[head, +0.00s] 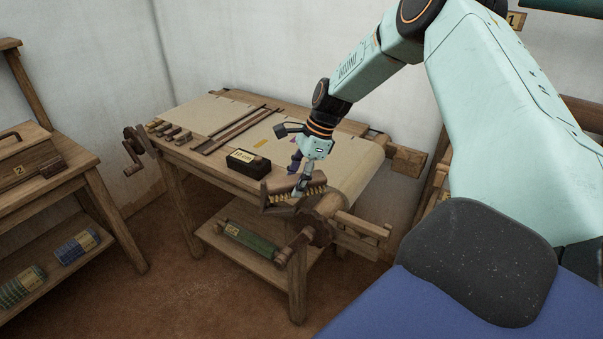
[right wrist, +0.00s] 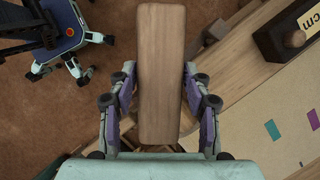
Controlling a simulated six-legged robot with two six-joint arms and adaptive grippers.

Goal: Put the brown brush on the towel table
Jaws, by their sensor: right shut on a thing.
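My right gripper (head: 299,188) is shut on the brown brush (head: 314,187), at the front right edge of the loom table (head: 215,181). In the right wrist view the brush (right wrist: 161,70) is a long, plain wooden block between the two fingers of the gripper (right wrist: 160,95). In the head view its pale bristles show near the loom's front beam. Whether it touches the loom is unclear. A wooden side table (head: 50,197) at the left has rolled cloths (head: 75,246) on its lower shelf. My left gripper is in neither view.
A dark labelled block (head: 248,164) lies on the loom, left of my gripper, with several small wooden pieces (head: 170,132) farther left. A wooden box (head: 25,160) stands on the side table. A crank (head: 133,150) juts from the loom's left end. Floor is open between the tables.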

